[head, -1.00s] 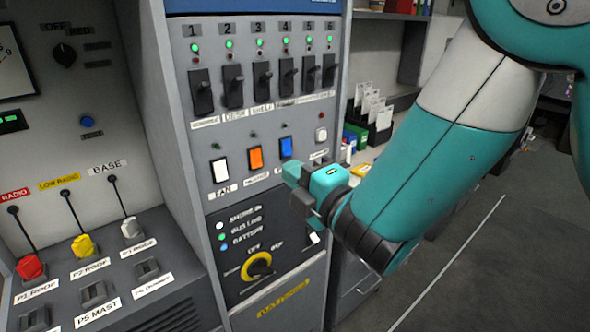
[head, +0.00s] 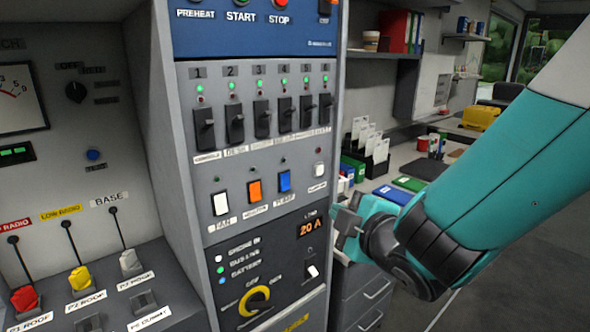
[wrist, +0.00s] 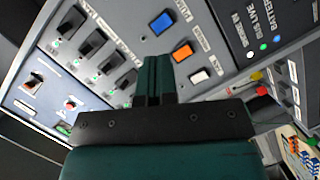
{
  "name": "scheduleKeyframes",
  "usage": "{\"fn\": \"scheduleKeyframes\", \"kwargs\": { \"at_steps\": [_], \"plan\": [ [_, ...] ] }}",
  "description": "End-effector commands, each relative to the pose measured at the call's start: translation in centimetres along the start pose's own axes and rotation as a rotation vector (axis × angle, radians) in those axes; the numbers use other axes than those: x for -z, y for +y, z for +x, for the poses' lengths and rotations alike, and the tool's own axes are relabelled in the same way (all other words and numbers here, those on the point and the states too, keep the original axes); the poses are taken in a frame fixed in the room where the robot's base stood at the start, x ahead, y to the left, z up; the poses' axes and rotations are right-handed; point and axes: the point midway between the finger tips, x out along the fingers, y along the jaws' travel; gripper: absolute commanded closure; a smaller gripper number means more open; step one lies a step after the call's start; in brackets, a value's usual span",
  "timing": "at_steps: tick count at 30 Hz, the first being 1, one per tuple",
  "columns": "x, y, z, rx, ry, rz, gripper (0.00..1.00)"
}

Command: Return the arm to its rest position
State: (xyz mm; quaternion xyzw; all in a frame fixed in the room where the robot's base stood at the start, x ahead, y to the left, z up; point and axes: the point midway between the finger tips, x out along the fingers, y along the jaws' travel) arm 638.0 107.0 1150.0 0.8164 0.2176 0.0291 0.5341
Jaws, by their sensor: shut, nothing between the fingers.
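My gripper (head: 347,232) is at the right edge of the switch panel (head: 205,158) in the head view, apart from the desk behind. Its fingers are shut and empty; they also show together in the wrist view (wrist: 155,80), in front of the panel. My teal arm (head: 490,185) reaches in from the right. On the panel are several black breaker switches with green lights above. Below them are a white rocker (head: 220,203), an orange rocker (head: 255,191) and a blue rocker (head: 285,181). A yellow rotary knob (head: 257,300) sits lower, under a display reading 20 A (head: 311,227).
At the left is a console with red (head: 25,298), yellow (head: 80,278) and white (head: 130,262) plugs on cables. Behind my arm is a desk with folders (head: 395,194) and card holders (head: 366,150). A yellow case (head: 481,117) stands farther back. Open floor shows at lower right.

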Motion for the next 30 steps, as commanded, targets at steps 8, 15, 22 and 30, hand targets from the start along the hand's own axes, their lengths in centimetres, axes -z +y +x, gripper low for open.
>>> {"fn": "scheduleKeyframes", "kwargs": {
  "at_steps": [8,15,22,30],
  "plan": [
    [-2.6,-2.2,-7.0,0.417,-0.388,0.674,1.00],
    [0.3,-4.3,-17.2,0.813,-0.660,0.976,1.00],
    [1.7,-4.7,-23.3,1.002,-0.814,1.010,1.00],
    [1.8,-4.8,-24.1,1.026,-0.836,1.007,1.00]
  ]
}}
